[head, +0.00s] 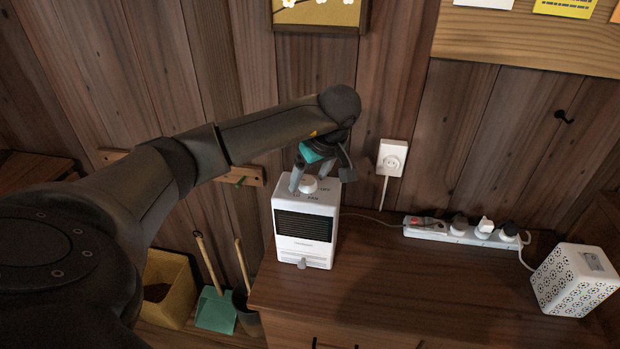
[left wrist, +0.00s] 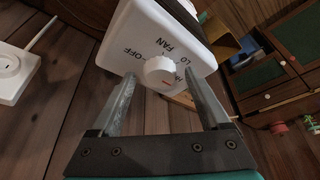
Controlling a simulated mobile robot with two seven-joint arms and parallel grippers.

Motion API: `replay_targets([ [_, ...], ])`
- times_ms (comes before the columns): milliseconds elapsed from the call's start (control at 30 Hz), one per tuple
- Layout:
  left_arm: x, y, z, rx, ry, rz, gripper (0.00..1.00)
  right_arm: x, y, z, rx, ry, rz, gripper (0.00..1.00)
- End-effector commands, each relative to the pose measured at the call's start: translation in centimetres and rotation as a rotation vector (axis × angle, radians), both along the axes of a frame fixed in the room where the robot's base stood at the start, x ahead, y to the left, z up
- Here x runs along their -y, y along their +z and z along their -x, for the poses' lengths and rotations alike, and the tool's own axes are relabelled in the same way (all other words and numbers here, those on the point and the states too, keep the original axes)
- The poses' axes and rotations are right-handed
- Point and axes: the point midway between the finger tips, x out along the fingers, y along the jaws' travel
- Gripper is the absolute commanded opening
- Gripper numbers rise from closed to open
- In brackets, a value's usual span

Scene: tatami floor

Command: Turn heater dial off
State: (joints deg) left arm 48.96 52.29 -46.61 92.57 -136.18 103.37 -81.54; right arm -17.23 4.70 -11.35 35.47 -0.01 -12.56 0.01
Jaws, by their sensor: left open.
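The heater (head: 304,232) is a white box with a dark grille, standing upright at the left end of the wooden cabinet top. Its round white dial (head: 309,184) is on the top face. In the left wrist view, the dial (left wrist: 160,73) has a short red mark on its lower right side. OFF, FAN and LO are printed around it, with another label partly hidden by a finger. My left gripper (head: 320,176) is over the heater top, open, with one finger on each side of the dial. I cannot tell whether the fingers touch it. My right gripper is not in view.
A wall outlet (head: 392,157) is behind the heater to the right. A power strip (head: 460,232) with plugs and a white patterned box (head: 575,280) are farther right. A yellow bin (head: 168,285) and a green dustpan (head: 215,310) are below left. The cabinet top (head: 400,285) is clear in front.

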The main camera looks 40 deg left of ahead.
Motion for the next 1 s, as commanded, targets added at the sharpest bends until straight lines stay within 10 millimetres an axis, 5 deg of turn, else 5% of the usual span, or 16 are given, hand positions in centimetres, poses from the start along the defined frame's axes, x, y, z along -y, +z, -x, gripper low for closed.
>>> replay_targets([
  [233, 0.0, -0.07, -0.02, 0.0, 0.0, 0.0, 0.8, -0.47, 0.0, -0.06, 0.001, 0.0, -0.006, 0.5],
  [900, 0.01, -0.05, -0.01, 0.0, 0.0, 0.001, 0.04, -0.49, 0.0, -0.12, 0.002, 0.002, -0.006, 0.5],
  [1000, 0.01, -0.05, -0.01, 0.0, 0.0, 0.001, 0.0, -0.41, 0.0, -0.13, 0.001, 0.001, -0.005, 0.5],
])
